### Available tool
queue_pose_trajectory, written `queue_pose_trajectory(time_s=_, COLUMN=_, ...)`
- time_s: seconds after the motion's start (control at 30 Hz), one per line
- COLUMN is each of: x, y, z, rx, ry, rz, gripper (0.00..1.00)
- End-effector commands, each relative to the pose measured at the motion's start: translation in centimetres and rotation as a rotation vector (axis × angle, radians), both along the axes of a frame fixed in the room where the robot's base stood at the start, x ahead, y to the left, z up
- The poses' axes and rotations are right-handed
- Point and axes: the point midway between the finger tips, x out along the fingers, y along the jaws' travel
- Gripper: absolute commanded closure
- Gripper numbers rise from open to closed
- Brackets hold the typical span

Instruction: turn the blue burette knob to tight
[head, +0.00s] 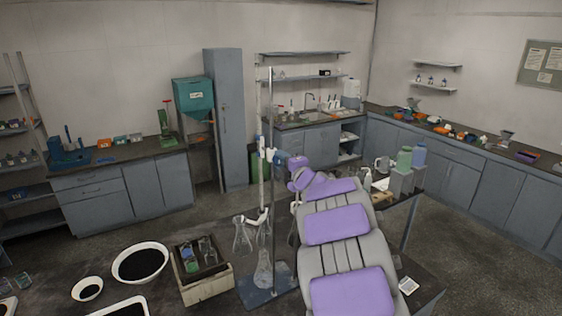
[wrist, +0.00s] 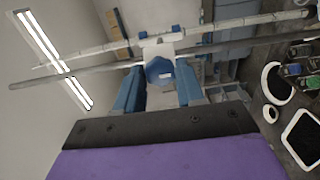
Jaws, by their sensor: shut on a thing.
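The burette (head: 261,180), a long pale tube, stands upright beside a metal stand rod (head: 270,100) in the head view. In the wrist view the burette (wrist: 240,22) and rod (wrist: 60,80) run across the picture. The blue knob (wrist: 159,70) lies between the two blue fingers of my gripper (wrist: 158,84), against a white clamp piece (wrist: 160,45). My gripper is shut on the knob. In the head view my gripper (head: 281,159) reaches the stand from the right, and the knob cannot be told apart from its fingers. The knob's turn angle is unclear.
A box with bottles (head: 206,290) and white bowls of dark material (head: 140,263) lie to the left.

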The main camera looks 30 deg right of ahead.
Motion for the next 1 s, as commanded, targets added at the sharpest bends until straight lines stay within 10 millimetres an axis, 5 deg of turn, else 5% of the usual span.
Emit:
queue_pose_trajectory(time_s=0.4, x=-0.03, y=-0.13, z=-0.40, rx=0.008, ry=0.007, rz=-0.003, gripper=0.93)
queue_pose_trajectory(time_s=0.43, x=-0.03, y=-0.14, z=-0.41, rx=0.008, ry=0.007, rz=-0.003, gripper=0.60)
queue_pose_trajectory(time_s=0.6, x=-0.05, y=-0.11, z=-0.29, rx=0.007, ry=0.005, rz=-0.002, gripper=0.44)
queue_pose_trajectory(time_s=1.0, x=-0.52, y=-0.02, z=-0.13, rx=0.005, ry=0.003, rz=-0.002, gripper=0.39)
